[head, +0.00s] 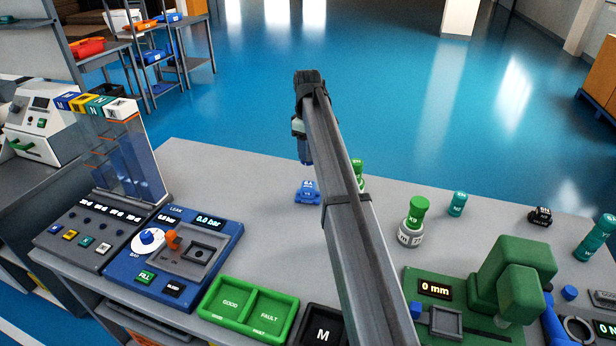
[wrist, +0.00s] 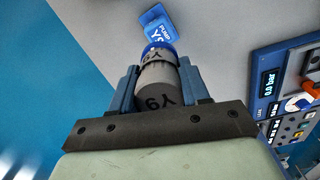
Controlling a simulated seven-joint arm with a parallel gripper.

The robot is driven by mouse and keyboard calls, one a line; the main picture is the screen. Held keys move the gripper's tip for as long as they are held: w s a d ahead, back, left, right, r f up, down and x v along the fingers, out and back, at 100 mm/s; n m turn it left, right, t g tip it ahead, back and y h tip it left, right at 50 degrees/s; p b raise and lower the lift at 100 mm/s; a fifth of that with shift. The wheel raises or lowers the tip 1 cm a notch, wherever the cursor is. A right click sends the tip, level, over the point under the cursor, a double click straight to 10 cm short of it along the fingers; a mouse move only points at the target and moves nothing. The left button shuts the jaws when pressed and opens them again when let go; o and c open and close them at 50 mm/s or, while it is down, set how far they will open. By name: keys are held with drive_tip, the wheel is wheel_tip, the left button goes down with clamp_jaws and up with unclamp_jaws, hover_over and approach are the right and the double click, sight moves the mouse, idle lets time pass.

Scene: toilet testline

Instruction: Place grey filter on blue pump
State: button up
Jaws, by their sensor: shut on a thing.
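The grey filter (wrist: 158,92) is a grey cylinder with dark lettering and a blue ring at its far end, seen in the wrist view. My gripper (wrist: 158,80) is shut on it, with one blue finger on each side. The blue pump (head: 307,191) sits on the grey bench in the head view, just below my gripper (head: 305,158) in the picture. In the wrist view the blue pump (wrist: 157,24) shows just beyond the filter's far end, its lower part hidden by the filter. A gap shows between them in the head view. I cannot make out the filter in the head view.
A blue leak tester (head: 205,235) stands left of the pump, with a green two-part tray (head: 250,305) and a black tray (head: 320,325) at the front. A green-and-white part (head: 414,222) and a green press (head: 510,275) stand to the right. Bench around the pump is mostly clear.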

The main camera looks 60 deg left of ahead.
drive_tip(key=shift+f, duration=4.3)
drive_tip(key=shift+f, duration=0.1)
drive_tip(key=o, duration=1.1)
wheel_tip(320, 180, up, 12)
drive_tip(key=shift+r, duration=0.1)
drive_tip(key=shift+w, duration=0.1)
